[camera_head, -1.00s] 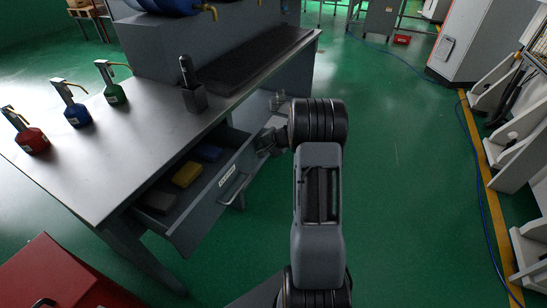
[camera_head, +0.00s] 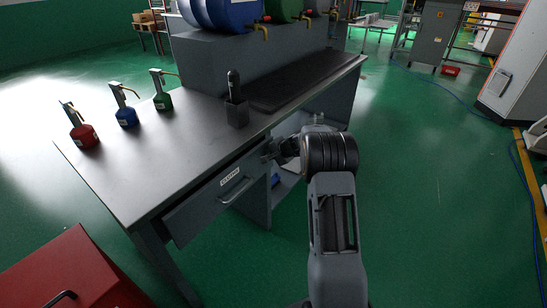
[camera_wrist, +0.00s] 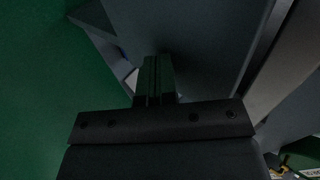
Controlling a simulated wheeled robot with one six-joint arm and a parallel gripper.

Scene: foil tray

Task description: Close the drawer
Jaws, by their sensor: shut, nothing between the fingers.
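The grey drawer (camera_head: 205,203) is under the left part of the workbench, with a white label and a bar handle (camera_head: 235,191) on its front. In the wrist view my gripper's fingers (camera_wrist: 154,78) are together and empty, in front of a dark grey surface.
The workbench top (camera_head: 180,150) carries red (camera_head: 84,136), blue (camera_head: 126,117) and green (camera_head: 162,101) pump bottles, a dark holder (camera_head: 237,112) and a black mat (camera_head: 305,82). A red cabinet (camera_head: 70,272) stands at lower left.

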